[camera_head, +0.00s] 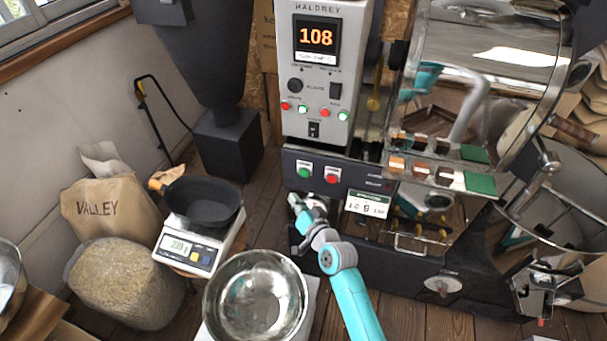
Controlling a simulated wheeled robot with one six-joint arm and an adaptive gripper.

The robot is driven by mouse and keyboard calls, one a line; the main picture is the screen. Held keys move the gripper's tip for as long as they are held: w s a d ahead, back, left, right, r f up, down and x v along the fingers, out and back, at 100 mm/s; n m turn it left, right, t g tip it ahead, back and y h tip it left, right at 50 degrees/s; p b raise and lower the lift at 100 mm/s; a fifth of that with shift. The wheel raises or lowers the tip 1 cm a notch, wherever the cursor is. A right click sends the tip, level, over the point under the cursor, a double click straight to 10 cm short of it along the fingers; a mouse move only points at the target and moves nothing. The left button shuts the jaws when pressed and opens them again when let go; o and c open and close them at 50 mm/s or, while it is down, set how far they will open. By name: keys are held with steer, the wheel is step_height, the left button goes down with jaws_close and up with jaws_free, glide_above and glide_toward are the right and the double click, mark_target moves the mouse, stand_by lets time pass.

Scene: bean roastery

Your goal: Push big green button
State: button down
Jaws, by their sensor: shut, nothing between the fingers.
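The big green button (305,172) sits on a white plate on the front of the dark roaster base (345,176). A red button (332,178) is just to its right. My gripper (298,205) is shut and empty, at the end of my turquoise arm. In the picture it is a little below the green button, close to the dark front panel. The button is in plain view; I cannot tell whether the fingertips touch the panel.
Smaller red and green buttons are on the grey control box (322,75) above. A white sign (367,204) is right of the gripper. A steel bowl (290,262) stands in front, and a scale (188,250) with a black pan is at the left.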

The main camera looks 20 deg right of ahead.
mark_target(296, 171)
steer(key=w+d, duration=0.4)
steer(key=w, duration=0.1)
steer(key=shift+w, duration=0.25)
stand_by(1.4)
steer(key=shift+w+d, duration=0.25)
steer(key=shift+w, duration=0.1)
steer(key=shift+w+d, duration=0.25)
steer(key=shift+w, duration=0.05)
stand_by(0.9)
stand_by(0.3)
steer(key=shift+s+a, duration=0.5)
steer(key=shift+s, duration=0.15)
steer(key=shift+s+a, duration=0.75)
steer(key=shift+s, duration=0.3)
steer(key=shift+s+a, duration=0.75)
steer(key=shift+s, duration=0.25)
